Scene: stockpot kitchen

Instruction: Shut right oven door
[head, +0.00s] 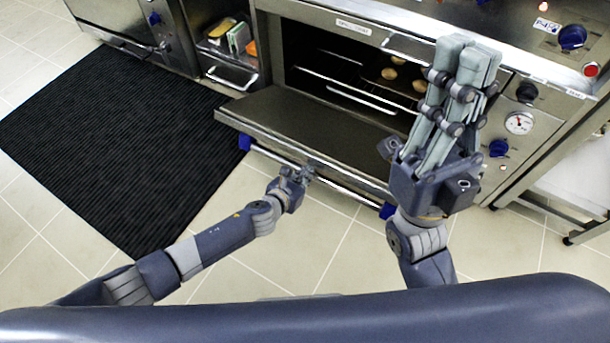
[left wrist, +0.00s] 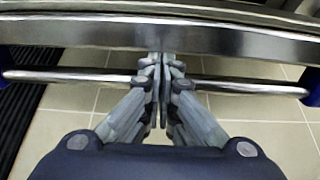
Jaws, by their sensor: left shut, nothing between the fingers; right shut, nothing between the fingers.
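The right oven door (head: 300,125) is folded down and open, below the oven cavity (head: 345,70). Its handle bar (head: 345,188) runs along the outer edge between two blue end brackets. My left gripper (head: 308,165) is at the middle of this bar. In the left wrist view its fingers (left wrist: 162,65) are shut together, reaching across the handle bar (left wrist: 240,86) to the door's edge (left wrist: 230,42). Whether they touch the door is unclear. My right gripper (head: 468,45) is shut and raised in front of the oven's right side, hiding part of the cavity and panel.
Inside the oven are racks and several round baked items (head: 390,73). A control panel with a gauge (head: 519,123) and knobs is at right. An open compartment (head: 228,50) is left of the oven. A black mat (head: 110,140) lies on the tiled floor.

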